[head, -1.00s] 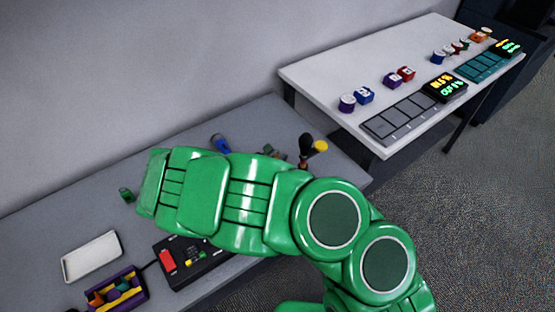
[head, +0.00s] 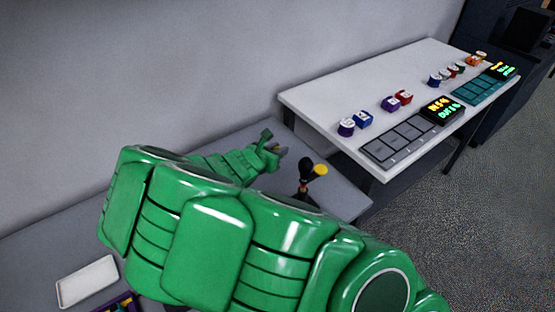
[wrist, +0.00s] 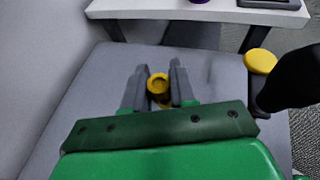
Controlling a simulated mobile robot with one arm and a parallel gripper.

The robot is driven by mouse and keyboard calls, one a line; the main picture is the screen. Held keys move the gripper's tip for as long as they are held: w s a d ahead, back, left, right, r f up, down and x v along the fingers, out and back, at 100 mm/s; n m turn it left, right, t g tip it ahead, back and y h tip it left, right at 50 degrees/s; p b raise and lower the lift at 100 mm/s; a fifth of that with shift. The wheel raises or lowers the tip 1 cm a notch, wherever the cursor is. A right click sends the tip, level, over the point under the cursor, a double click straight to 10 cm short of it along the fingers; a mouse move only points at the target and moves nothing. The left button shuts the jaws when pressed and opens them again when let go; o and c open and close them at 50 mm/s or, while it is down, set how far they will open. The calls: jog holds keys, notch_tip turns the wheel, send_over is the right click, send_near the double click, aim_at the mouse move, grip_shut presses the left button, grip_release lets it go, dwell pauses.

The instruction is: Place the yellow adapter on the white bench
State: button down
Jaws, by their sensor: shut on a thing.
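My gripper (wrist: 158,90) is shut on the yellow adapter (wrist: 158,84), which sits between its two grey fingers in the wrist view. In the head view my gripper (head: 279,151) is over the right part of the grey table, and the adapter cannot be made out there. The white bench (head: 335,88) stands beyond it to the right, its top higher than the grey table. The near edge of the white bench (wrist: 140,12) also shows at the top of the wrist view.
A black-handled tool (head: 305,170) and a yellow disc (head: 320,169) stand right of my gripper. The bench holds several coloured spools, grey trays (head: 405,135) and a lit display (head: 443,108). Its left and back parts are bare. A white tray (head: 87,282) lies lower left.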

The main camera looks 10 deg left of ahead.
jog(key=shift+r, duration=1.15)
